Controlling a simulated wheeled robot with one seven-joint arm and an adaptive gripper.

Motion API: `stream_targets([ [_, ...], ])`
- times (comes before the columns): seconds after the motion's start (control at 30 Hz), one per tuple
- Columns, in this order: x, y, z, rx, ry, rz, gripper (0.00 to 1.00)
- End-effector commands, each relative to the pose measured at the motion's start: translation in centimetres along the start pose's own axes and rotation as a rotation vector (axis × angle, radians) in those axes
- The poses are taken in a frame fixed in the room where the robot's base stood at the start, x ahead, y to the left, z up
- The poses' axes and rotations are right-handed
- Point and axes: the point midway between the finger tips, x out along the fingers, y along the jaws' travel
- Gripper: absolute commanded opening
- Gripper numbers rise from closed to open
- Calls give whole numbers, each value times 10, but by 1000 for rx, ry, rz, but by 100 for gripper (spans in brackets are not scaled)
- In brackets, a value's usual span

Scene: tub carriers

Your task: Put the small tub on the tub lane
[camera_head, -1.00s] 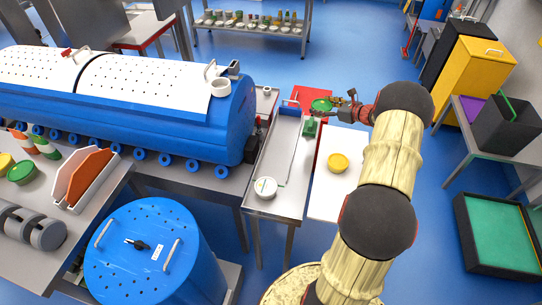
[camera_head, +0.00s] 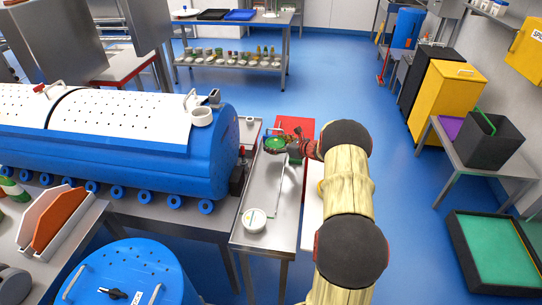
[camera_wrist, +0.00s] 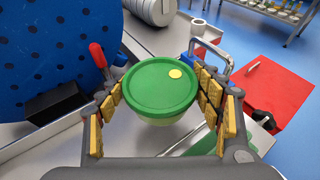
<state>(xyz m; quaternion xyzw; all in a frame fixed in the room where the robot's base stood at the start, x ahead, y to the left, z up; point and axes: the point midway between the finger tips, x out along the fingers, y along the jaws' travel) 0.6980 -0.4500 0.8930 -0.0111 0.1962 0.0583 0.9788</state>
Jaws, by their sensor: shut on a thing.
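My gripper (camera_head: 291,148) is shut on a small tub with a green lid (camera_head: 275,143). In the wrist view the tub (camera_wrist: 160,88) has a pale body and a yellow dot on its lid. It sits upright between the yellow-padded fingers (camera_wrist: 165,105). The narrow steel bench (camera_head: 268,185), seemingly the tub lane, lies below, and the tub is over its far part. A white tub (camera_head: 255,220) stands at the bench's near end. How high the held tub is above the steel is hard to tell.
A large blue perforated tank (camera_head: 205,160) stands close on the left. A red surface (camera_head: 296,124) lies behind the bench. A yellow tub (camera_head: 320,187) on a white surface (camera_head: 311,225) is mostly hidden by my arm. The bench's middle is clear.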

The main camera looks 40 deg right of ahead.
Motion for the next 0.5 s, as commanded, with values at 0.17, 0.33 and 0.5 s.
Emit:
stream_targets([
  [0.17, 8, 3, -3, -2, -1, 0, 35],
  [0.33, 27, 10, -16, 0, -1, 2, 35],
  [0.5, 37, 9, -41, 0, -1, -1, 35],
])
